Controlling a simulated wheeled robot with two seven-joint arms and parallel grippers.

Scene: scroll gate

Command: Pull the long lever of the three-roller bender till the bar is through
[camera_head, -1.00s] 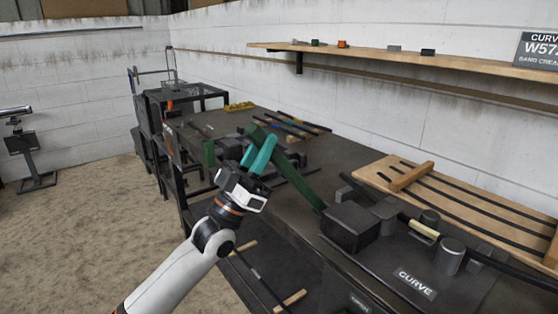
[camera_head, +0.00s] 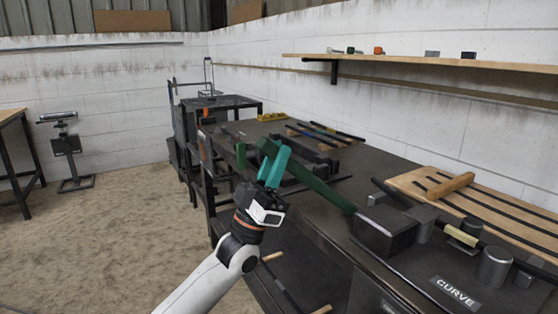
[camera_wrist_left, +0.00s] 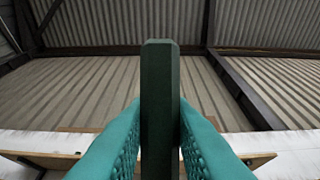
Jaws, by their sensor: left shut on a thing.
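The long green lever (camera_head: 318,186) runs from the bender's dark housing (camera_head: 384,232) up and left to my gripper in the head view. My left gripper (camera_head: 270,160) has teal fingers and is shut on the lever near its free end. In the left wrist view the lever (camera_wrist_left: 160,100) stands upright between the two teal fingers. The bender has grey rollers, one of them (camera_head: 494,267) at the right. A dark bar (camera_head: 415,205) with a pale yellow band (camera_head: 462,235) lies across the rollers. My right gripper is not in view.
The dark bench (camera_head: 335,222) carries a wooden rack (camera_head: 480,200) with dark bars behind the bender. Several coloured-tipped bars (camera_head: 325,133) lie farther back. A wooden shelf (camera_head: 420,59) hangs on the wall. The floor (camera_head: 110,230) left of the bench is open.

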